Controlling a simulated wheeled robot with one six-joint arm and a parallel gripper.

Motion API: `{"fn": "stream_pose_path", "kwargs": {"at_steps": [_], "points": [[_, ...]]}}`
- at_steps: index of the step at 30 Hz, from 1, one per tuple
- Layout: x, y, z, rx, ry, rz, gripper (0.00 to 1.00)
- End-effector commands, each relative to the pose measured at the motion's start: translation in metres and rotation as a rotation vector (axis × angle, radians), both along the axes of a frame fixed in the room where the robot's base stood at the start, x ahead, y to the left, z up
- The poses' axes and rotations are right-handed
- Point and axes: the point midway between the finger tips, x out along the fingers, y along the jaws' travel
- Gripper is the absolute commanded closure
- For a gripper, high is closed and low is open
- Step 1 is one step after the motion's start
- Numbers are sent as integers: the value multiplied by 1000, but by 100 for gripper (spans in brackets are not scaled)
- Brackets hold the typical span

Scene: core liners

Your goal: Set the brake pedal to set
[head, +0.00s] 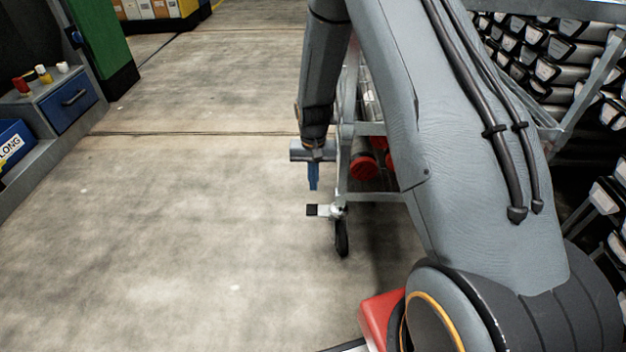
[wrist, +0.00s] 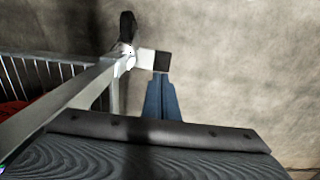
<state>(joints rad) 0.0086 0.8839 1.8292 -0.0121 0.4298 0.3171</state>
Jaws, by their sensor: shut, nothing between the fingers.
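The brake pedal (head: 314,210) is a small lever with a black pad, jutting left from the caster wheel (head: 342,238) of a grey metal cart. In the wrist view the pedal (wrist: 155,60) shows its white arm and black pad beside the caster (wrist: 127,30). My gripper (head: 313,186) points down above the pedal, its blue fingers shut and empty. In the wrist view the fingertips (wrist: 160,78) appear close to the black pad. I cannot tell whether they touch it; in the head view a gap shows between them.
The cart frame (head: 375,128) with red-ended cylinders (head: 362,167) stands just right of my gripper. Racks of liners (head: 545,70) fill the right side. A grey cabinet with a blue drawer (head: 72,98) stands at the left. The concrete floor between is clear.

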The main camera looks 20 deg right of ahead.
Motion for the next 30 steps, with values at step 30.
{"fn": "stream_pose_path", "kwargs": {"at_steps": [30], "points": [[0,-1,-93,0,0,0,100]]}}
